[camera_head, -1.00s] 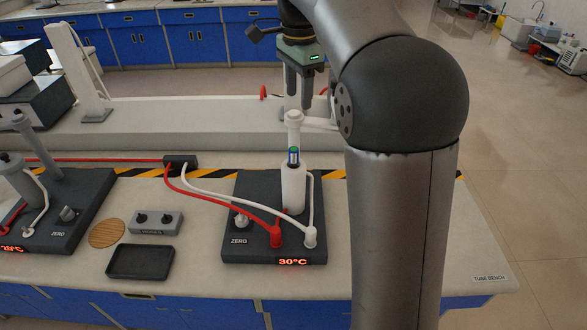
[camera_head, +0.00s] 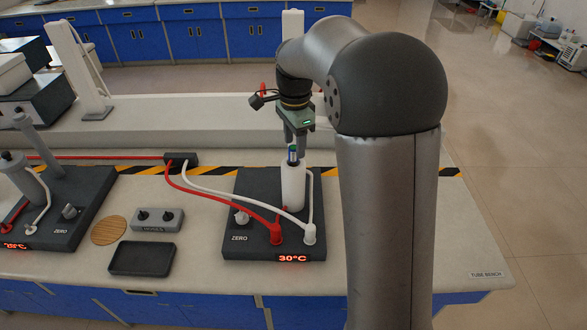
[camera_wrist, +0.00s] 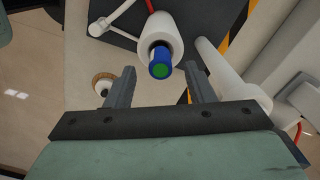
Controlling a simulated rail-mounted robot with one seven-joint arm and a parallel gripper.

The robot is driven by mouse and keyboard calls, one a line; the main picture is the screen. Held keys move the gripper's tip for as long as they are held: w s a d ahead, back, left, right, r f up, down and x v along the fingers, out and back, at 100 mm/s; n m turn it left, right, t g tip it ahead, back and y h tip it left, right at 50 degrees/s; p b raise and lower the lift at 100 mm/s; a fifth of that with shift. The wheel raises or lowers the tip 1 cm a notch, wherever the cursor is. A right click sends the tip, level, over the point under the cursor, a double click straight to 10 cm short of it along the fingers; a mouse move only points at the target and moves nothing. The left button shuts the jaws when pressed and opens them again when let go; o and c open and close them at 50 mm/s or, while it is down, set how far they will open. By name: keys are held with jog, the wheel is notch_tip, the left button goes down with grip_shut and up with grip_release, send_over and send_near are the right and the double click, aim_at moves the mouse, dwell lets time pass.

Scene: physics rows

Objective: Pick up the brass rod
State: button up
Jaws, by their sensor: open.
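A rod end with a blue band and green tip (camera_head: 293,154) sticks up from the white upright cylinder (camera_head: 293,187) on the right dark base unit. No brass colour shows; the rest of this piece is hidden inside the cylinder. In the wrist view the blue and green end (camera_wrist: 160,62) pokes out of the white cylinder (camera_wrist: 157,32). My gripper (camera_head: 295,147) is above the cylinder, pointing down, with its fingertips close to the blue end. In the wrist view its open fingers (camera_wrist: 160,76) stand to either side of that end, with gaps visible on both sides.
The right base unit (camera_head: 238,200) shows 30°C and has red (camera_head: 220,213) and white (camera_head: 235,203) cables in front of the cylinder. A similar unit (camera_head: 75,225) stands at left. A black tray (camera_head: 142,258), wooden disc (camera_head: 108,231) and grey two-knob box (camera_head: 158,221) lie between them.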

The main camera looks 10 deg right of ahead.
aim_at(293, 147)
notch_tip(293, 147, down, 3)
jog(key=shift+a+f, duration=0.15)
grip_shut()
notch_tip(293, 147, up, 18)
dwell(0.9)
dwell(0.4)
